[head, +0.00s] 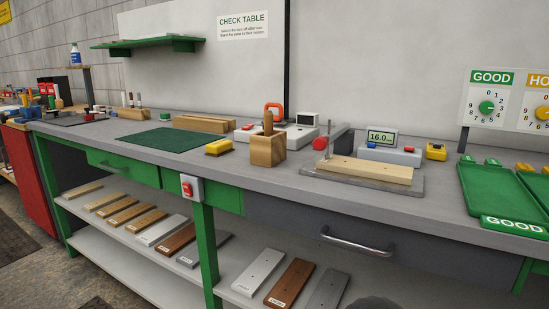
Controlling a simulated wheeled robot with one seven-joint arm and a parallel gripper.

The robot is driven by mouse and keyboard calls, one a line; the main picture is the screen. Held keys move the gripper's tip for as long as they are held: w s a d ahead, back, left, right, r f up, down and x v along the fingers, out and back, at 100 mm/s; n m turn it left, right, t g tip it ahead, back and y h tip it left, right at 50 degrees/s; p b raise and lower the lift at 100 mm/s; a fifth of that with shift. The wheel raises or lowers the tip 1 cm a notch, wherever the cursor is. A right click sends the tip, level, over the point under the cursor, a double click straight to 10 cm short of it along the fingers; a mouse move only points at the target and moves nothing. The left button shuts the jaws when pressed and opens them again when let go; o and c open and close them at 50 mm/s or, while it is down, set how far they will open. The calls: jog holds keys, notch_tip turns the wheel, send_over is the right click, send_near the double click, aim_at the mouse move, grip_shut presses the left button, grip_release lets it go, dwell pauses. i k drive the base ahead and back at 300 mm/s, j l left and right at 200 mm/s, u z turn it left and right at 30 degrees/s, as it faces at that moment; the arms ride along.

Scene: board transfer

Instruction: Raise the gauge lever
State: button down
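The gauge stands on the right half of the bench. Its grey base plate (405,190) carries a pale wooden board (365,170) lying flat. A grey lever (338,132) with a red knob (320,143) at its near end sits over the board's left end. Behind the board, a display (382,138) reads about 16.0. My gripper is not in view.
A wooden block (265,150), a yellow-topped block (219,147) and a green mat (174,140) lie left of the gauge. Green trays (480,192) marked GOOD are at right. A drawer handle (355,243) juts out below. Several boards lie on the lower shelf.

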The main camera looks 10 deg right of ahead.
aim_at(320, 143)
jog(key=k+l+u, duration=0.3)
jog(key=l+u, duration=0.15)
jog(key=k+l+u, duration=0.5)
jog(key=i+l, duration=0.2)
jog(key=i, duration=0.15)
